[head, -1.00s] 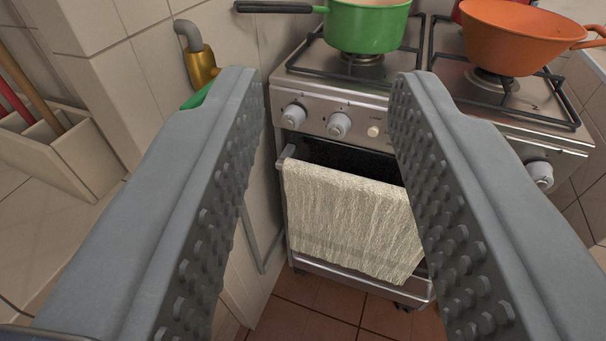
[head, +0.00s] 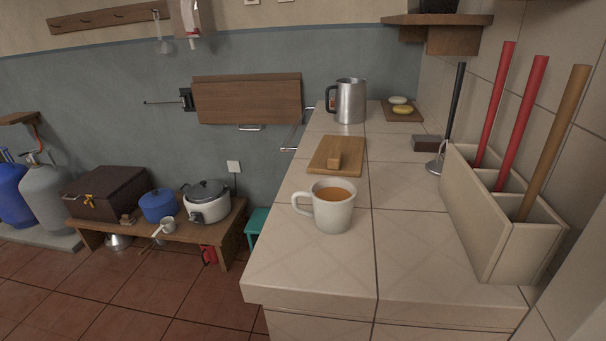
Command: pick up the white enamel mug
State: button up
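A white mug (head: 333,212) stands upright on the tiled counter (head: 412,260), near its left edge. Its handle points left and it holds a brown-orange liquid. Nothing covers the mug. My gripper does not show in the head view now, so its state and its place relative to the mug cannot be seen.
A wooden board (head: 352,152) with a small block lies just behind the mug, and a metal jug (head: 349,101) stands farther back. A cream holder (head: 488,222) with upright red and brown handles stands at the right. The counter between mug and holder is clear.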

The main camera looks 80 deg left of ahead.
aim_at(332, 198)
jog(key=u, duration=1.55)
